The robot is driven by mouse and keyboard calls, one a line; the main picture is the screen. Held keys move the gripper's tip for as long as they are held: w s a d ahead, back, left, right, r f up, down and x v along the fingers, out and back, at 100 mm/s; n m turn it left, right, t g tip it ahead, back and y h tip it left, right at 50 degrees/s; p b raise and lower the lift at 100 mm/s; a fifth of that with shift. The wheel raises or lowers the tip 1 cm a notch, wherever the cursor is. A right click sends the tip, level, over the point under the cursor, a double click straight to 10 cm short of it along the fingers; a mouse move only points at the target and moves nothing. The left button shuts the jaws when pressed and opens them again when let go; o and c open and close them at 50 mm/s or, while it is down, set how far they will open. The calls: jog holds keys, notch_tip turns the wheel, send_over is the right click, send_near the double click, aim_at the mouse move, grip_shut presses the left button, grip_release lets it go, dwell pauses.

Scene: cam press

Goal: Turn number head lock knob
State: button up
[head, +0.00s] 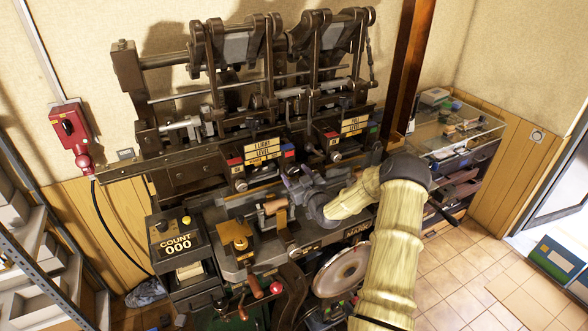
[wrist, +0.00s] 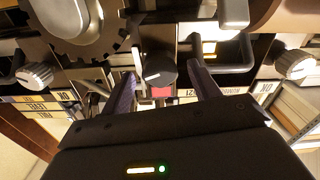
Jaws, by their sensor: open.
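My gripper (wrist: 163,66) is open, with its two dark fingers spread apart in the wrist view. A dark round knob with a white pointer line (wrist: 160,72) appears between the fingers, with space visible on both sides. A red block (wrist: 162,92) shows just below it. I cannot read a label that names this knob as the number head lock knob. In the head view my gripper (head: 291,184) is at the middle of the press (head: 250,255), close to its front, and the arm and hand hide the knob there.
Pale knobs (wrist: 35,75) and (wrist: 295,64) flank the gripper in the wrist view. A toothed wheel (wrist: 85,25) is close by.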

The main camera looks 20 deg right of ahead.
jog(key=shift+w, duration=0.85)
jog(key=c, duration=1)
jog(key=shift+o, duration=0.2)
